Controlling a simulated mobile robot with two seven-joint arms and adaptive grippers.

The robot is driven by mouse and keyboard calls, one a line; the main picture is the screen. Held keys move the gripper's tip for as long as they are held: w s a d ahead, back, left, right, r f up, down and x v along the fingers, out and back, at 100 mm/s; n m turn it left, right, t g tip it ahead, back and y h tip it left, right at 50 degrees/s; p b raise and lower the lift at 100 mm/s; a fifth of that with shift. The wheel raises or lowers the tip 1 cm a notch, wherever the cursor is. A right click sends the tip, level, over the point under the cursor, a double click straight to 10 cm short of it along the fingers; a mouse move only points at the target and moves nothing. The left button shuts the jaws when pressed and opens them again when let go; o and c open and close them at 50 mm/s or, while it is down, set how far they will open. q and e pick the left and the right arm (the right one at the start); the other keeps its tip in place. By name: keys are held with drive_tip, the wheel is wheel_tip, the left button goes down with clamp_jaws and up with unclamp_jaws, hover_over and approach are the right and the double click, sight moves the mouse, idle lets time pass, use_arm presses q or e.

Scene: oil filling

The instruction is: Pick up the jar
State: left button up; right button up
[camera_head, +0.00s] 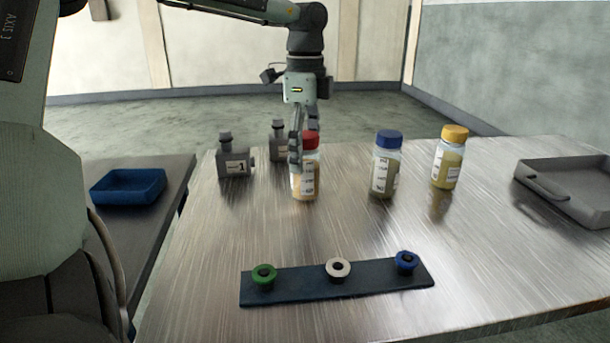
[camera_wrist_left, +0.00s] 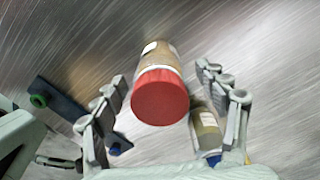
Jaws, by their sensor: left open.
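A jar with a red lid (camera_head: 309,180) stands upright on the metal table. My left gripper (camera_head: 303,150) points down at it from above and behind, with a finger in front of part of the jar in the head view. In the left wrist view the red-lidded jar (camera_wrist_left: 160,92) lies between the two spread fingers of the left gripper (camera_wrist_left: 165,105), with gaps on both sides. A blue-lidded jar (camera_head: 386,168) and a yellow-lidded jar (camera_head: 449,160) stand to the right. My right gripper is not in view.
Two grey bottle-like blocks (camera_head: 235,162) stand left of the jar, one partly behind the gripper. A dark strip (camera_head: 305,288) with green, white and blue rings lies in front. A grey tray (camera_head: 575,180) sits at right. A blue bin (camera_head: 128,187) is on another table at left.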

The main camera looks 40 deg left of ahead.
use_arm(q)
drive_tip(key=shift+f, duration=0.3)
drive_tip(key=shift+c, duration=0.6)
drive_tip(key=c, duration=1.2)
drive_tip(key=shift+c, duration=0.3)
drive_tip(key=shift+r, duration=0.2)
